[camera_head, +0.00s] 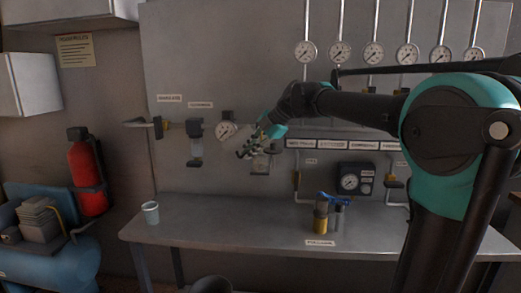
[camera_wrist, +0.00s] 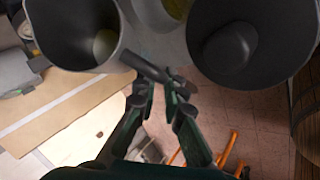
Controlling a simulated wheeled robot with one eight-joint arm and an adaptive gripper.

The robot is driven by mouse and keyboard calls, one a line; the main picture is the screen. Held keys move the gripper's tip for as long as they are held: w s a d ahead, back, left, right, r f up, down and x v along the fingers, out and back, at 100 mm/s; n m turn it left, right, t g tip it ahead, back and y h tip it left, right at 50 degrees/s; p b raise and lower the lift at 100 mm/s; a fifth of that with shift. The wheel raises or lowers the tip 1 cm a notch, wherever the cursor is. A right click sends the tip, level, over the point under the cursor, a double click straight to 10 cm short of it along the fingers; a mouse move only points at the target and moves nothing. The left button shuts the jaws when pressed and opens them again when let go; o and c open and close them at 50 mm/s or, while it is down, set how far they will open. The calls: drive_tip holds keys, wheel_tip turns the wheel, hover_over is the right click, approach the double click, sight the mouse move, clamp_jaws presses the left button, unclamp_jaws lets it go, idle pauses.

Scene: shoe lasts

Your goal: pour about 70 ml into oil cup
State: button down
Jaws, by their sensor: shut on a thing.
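My gripper (camera_head: 248,151) is at the wall panel, above the bench and to the right of a gauge. In the wrist view my gripper (camera_wrist: 163,92) has its fingers closed on a short dark bar (camera_wrist: 145,66). Two large dark round hollow forms stand beyond it, one left (camera_wrist: 72,28) and one right (camera_wrist: 250,40); I cannot tell what they are. A small pale cup (camera_head: 150,213) stands upright on the bench's left end, apart from my gripper. A dark unit with a yellow lower part (camera_head: 320,222) and a blue top stands right of centre. No label on the cup is readable.
The metal bench (camera_head: 230,221) is clear between cup and yellow unit. Several gauges and pipes line the wall, with a dark gauge box (camera_head: 355,181) at right. A red extinguisher (camera_head: 86,175) hangs left, above a blue tank (camera_head: 45,268). A dark round container (camera_head: 211,285) stands below.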

drive_tip(key=shift+r, duration=0.1)
drive_tip(key=shift+d+r+h, duration=0.1)
drive_tip(key=shift+r+h, duration=0.3)
drive_tip(key=shift+h, duration=1.2)
drive_tip(key=a+f+h, duration=0.1)
drive_tip(key=h, duration=0.1)
drive_tip(key=f+h, duration=0.1)
drive_tip(key=h, duration=0.1)
drive_tip(key=shift+s+a+t, duration=0.15)
drive_tip(key=shift+a+t, duration=0.15)
drive_tip(key=shift+a, duration=0.1)
drive_tip(key=shift+a+r+h, duration=0.1)
drive_tip(key=shift+a+h, duration=0.2)
drive_tip(key=shift+h, duration=0.6)
drive_tip(key=shift+a+h, duration=0.3)
drive_tip(key=shift+h, duration=0.6)
drive_tip(key=shift+t, duration=0.3)
